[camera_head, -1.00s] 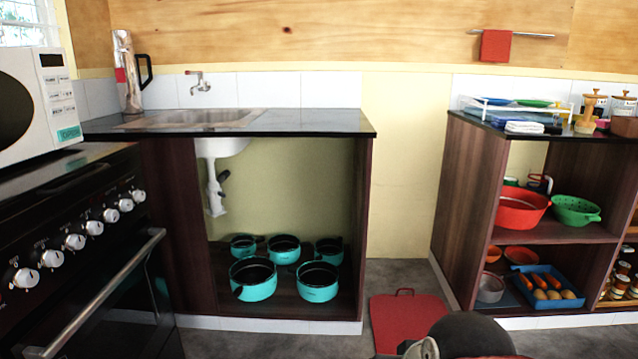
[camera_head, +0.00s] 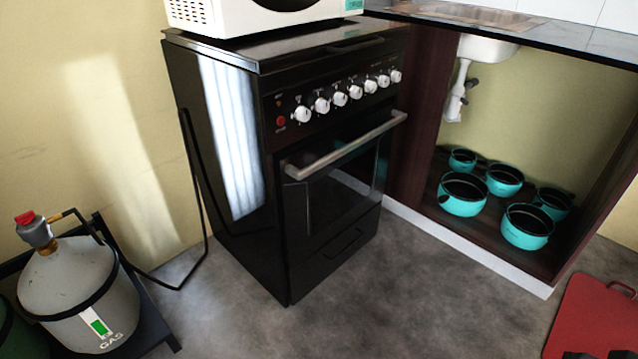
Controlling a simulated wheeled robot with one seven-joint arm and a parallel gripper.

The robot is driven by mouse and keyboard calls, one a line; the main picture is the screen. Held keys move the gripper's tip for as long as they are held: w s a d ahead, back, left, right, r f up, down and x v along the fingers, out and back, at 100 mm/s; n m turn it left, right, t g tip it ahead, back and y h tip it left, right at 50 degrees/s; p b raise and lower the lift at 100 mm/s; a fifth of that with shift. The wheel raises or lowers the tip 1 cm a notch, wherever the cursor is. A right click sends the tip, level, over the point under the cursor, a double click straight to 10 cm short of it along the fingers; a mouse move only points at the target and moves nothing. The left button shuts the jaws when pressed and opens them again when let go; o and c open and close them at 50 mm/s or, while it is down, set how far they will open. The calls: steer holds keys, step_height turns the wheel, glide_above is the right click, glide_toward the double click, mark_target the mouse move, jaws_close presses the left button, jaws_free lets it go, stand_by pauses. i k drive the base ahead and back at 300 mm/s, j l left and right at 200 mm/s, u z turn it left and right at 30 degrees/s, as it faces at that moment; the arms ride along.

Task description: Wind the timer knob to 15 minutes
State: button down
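The black stove (camera_head: 330,160) stands in the middle of the view with a row of white knobs along its front panel. The knob nearest the left end (camera_head: 302,114) sits beside a small red button or light (camera_head: 280,121). Which knob is the timer cannot be told, as the markings are too small to read. A white microwave (camera_head: 260,14) sits on top of the stove, cut off by the top edge. My gripper is not in view.
A grey gas cylinder (camera_head: 80,290) stands on a black stand at lower left, with a hose running to the stove. Teal pots (camera_head: 463,195) sit in the open sink cabinet. A red board (camera_head: 592,318) lies at lower right. Grey floor before the stove is clear.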

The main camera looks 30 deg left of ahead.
mark_target(395, 76)
steer(key=u, duration=1.25)
